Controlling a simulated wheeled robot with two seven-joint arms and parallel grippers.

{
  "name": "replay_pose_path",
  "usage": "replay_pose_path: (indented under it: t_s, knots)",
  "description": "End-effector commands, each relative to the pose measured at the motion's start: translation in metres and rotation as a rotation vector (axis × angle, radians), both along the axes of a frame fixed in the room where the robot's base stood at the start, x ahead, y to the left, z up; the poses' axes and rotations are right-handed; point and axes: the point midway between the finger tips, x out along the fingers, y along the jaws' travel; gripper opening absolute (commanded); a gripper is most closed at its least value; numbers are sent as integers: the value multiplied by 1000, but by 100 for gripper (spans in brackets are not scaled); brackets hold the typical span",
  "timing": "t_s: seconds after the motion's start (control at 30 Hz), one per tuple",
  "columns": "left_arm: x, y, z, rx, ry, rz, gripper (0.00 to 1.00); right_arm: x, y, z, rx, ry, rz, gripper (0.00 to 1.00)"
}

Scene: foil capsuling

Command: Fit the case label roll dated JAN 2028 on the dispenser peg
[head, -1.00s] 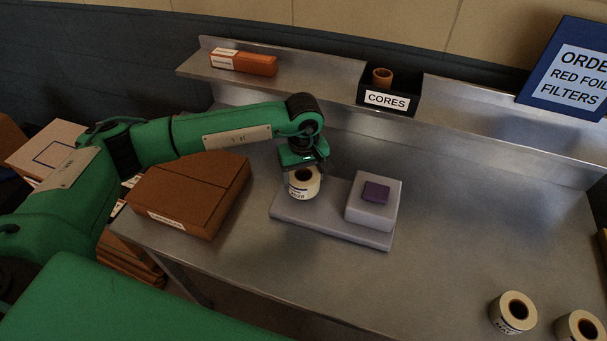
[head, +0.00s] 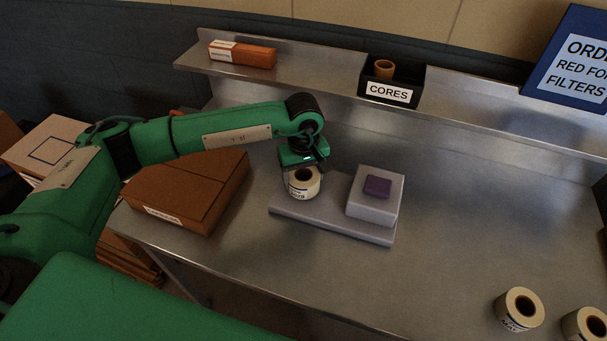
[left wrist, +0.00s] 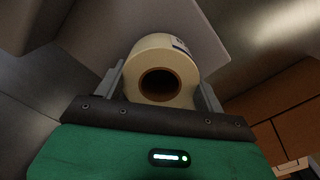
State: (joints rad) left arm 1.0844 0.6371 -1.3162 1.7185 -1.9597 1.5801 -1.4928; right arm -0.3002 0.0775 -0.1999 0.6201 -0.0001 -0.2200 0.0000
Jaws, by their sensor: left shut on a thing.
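My left gripper (head: 303,170) is shut on a cream label roll (head: 304,188), holding it from above over the left end of the grey dispenser base (head: 330,223). In the left wrist view the roll (left wrist: 142,52) sits between the two fingers of the gripper (left wrist: 160,85), its dark bore facing the camera. Dark print shows on the roll's side, but the date is too small to read. The dispenser peg is hidden, and I cannot tell whether the roll is around it or touching the base. My right gripper is not in view.
A grey block with a purple pad (head: 377,187) stands on the base's right end. A brown carton (head: 185,190) lies left. Two more label rolls (head: 519,309) (head: 590,325) stand at the front right. A CORES bin (head: 390,92) is on the back shelf. The table's right middle is clear.

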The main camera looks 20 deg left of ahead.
Motion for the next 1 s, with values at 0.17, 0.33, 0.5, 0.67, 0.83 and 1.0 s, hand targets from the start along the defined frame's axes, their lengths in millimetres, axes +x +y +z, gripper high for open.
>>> replay_pose_path:
  t_s: [0.17, 0.33, 0.5, 0.67, 0.83, 1.0]
  knots:
    - [0, 0, -5, -1, -1, 0, 44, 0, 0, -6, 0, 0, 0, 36]
    - [0, 0, -8, -1, -1, 0, 72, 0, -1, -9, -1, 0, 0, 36]
    - [0, 0, -7, 0, 0, 0, 96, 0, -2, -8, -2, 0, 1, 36]
    - [0, 0, -8, 0, 0, 0, 96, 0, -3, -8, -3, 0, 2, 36]
    - [0, 0, -3, 0, -1, 0, 96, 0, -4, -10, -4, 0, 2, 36]
    - [1, 0, 23, -1, -6, -1, 96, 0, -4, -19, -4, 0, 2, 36]
